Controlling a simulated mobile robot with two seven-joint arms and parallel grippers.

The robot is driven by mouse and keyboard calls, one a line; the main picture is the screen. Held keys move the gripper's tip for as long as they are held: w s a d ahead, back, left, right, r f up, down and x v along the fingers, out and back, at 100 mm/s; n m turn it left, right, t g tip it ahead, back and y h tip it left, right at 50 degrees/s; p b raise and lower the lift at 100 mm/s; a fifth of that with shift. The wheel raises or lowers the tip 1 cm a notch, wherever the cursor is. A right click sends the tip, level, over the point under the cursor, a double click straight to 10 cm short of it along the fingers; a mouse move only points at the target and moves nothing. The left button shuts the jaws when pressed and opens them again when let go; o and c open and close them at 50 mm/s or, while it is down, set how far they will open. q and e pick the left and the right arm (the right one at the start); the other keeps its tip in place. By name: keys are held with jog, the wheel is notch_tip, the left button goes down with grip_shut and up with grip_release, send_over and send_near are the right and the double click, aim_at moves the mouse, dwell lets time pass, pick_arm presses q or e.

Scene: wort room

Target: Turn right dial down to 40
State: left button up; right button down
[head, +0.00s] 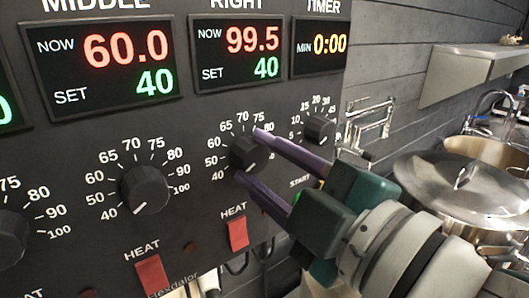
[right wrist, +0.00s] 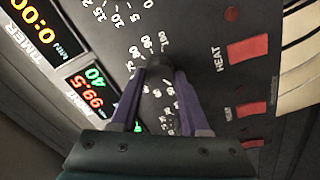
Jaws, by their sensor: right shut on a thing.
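The right dial (head: 243,150) is a black knob on the dark control panel, with a printed scale from 40 upward. My right gripper (head: 250,156) has its two purple fingers on either side of this dial and is shut on it. The fingers hide part of the knob and scale. The right display (head: 240,54) reads NOW 99.5 in red and SET 40 in green. My left gripper is not in view.
The middle dial (head: 145,190) is to the left, under a display (head: 104,66) reading NOW 60.0, SET 40. The timer dial (head: 319,128) is close on the right. Red heat switches (head: 238,234) sit below. A lidded steel pot (head: 470,190) stands at the right.

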dwell(0.4)
jog(key=shift+c, duration=2)
grip_release()
jog(key=shift+s+d+f+b, duration=0.15)
jog(key=shift+s+d+b, duration=0.2)
jog(key=shift+s, duration=0.1)
jog(key=b+v, duration=0.3)
jog(key=v, duration=0.5)
jog(key=shift+s+d+b, duration=0.2)
jog(key=shift+s+b, duration=0.1)
jog(key=shift+b, duration=0.1)
